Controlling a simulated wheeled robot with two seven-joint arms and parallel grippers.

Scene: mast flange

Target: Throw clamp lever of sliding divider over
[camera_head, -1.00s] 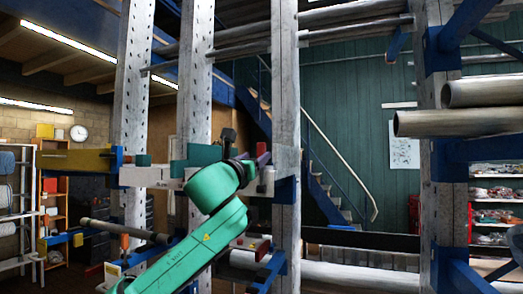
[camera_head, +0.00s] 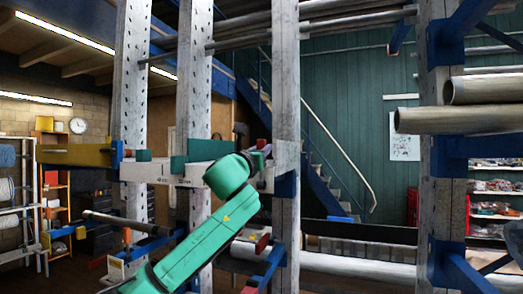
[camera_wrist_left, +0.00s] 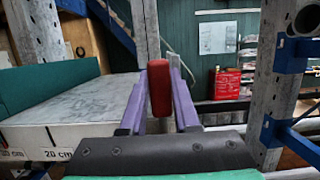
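The red clamp lever (camera_wrist_left: 159,88) shows in the left wrist view, standing roughly upright between the two purple fingers of my left gripper (camera_wrist_left: 158,95). One finger lies on each side of it; whether both press on it I cannot tell. In the head view the left gripper (camera_head: 257,157) is at the right end of the pale divider beam, by the third upright, with a bit of red at its tips. The green arm link hides part of the beam there. The right gripper is not in view.
The pale beam with a "20 cm" mark (camera_wrist_left: 60,118) lies left of the fingers, with a green board (camera_wrist_left: 45,88) behind. Perforated uprights (camera_head: 286,90) stand close around the arm. Metal tubes (camera_head: 465,120) stick out at right. A blue bracket (camera_head: 268,268) sits below.

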